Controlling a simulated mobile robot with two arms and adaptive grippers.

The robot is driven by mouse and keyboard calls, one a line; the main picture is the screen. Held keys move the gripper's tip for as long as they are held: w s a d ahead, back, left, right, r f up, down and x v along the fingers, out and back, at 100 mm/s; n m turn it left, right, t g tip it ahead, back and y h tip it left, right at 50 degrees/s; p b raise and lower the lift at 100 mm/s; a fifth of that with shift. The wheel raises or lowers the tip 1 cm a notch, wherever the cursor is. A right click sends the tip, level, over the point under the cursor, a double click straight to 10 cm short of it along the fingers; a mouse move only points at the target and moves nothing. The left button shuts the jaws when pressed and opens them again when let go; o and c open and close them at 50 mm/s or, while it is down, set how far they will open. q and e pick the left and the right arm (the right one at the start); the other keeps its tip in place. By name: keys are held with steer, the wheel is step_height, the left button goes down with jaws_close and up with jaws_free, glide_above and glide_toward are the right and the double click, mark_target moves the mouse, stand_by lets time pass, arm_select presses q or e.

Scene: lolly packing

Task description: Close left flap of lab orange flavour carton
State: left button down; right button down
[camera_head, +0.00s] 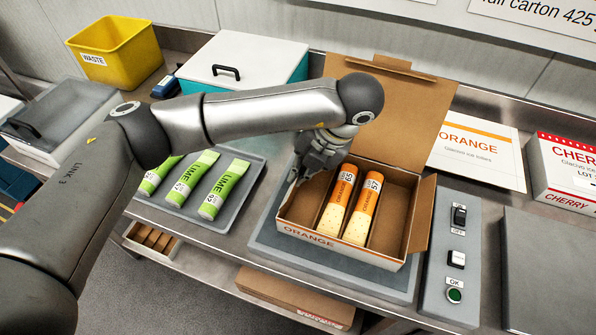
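The orange flavour carton (345,252) stands open on a grey scale plate (335,273). Its large lid (420,105) is raised at the back. Its right flap (421,213) stands up and leans outward. Two orange lolly tubes, one marked 65 (338,200) and one marked 57 (362,212), lie inside, with bare room at the right. My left gripper (296,178) is at the carton's left side, fingers pointing down near the left wall. The left flap is mostly hidden behind the gripper, so its angle and any contact are unclear. My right gripper is out of view.
A grey tray (235,214) with several green lime tubes is left of the carton. A switch panel (452,268) is to the right. An orange sign (480,150) and a cherry carton (565,172) stand at back right. A teal cooler (245,62) is behind my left arm.

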arm_select(q)
steer(key=shift+s+d+f+t+y, duration=0.15)
steer(key=shift+d+t+y, duration=0.15)
steer(key=shift+y, duration=0.55)
steer(key=shift+d+f+t+y, duration=0.1)
steer(key=shift+d+t+y, duration=0.15)
steer(key=shift+y, duration=0.6)
steer(key=shift+a, duration=0.1)
steer(key=c, duration=1.7)
jaws_free()
steer(key=v, duration=1.2)
steer(key=shift+s+f, duration=0.1)
